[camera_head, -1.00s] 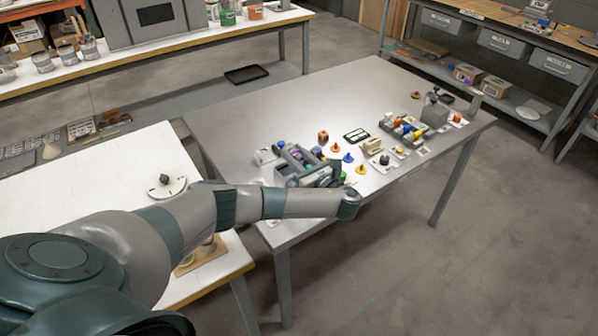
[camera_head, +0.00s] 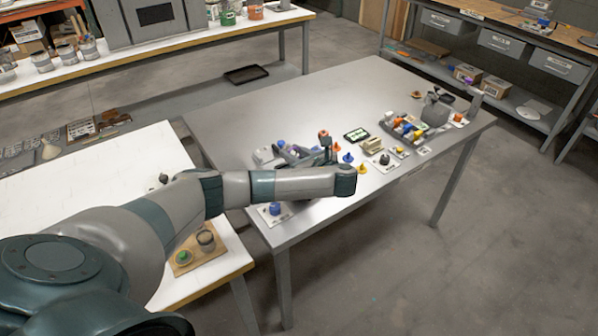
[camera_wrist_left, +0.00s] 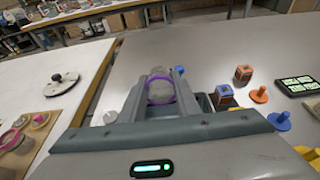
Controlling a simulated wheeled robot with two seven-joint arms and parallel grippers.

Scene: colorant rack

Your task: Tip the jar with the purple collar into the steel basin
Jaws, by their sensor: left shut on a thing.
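A grey jar with a purple collar (camera_wrist_left: 160,88) sits between the two fingers of my left gripper (camera_wrist_left: 155,92) in the left wrist view. The gripper is shut on it. In the head view my left gripper (camera_head: 312,151) is over the left part of the grey table, and my forearm hides part of what lies below. A small purple patch shows at the gripper there. I cannot make out the steel basin for certain in either view. My right gripper is not in view.
A green-lit display (camera_head: 356,135) lies further right. The grey table's back part (camera_head: 290,95) is clear.

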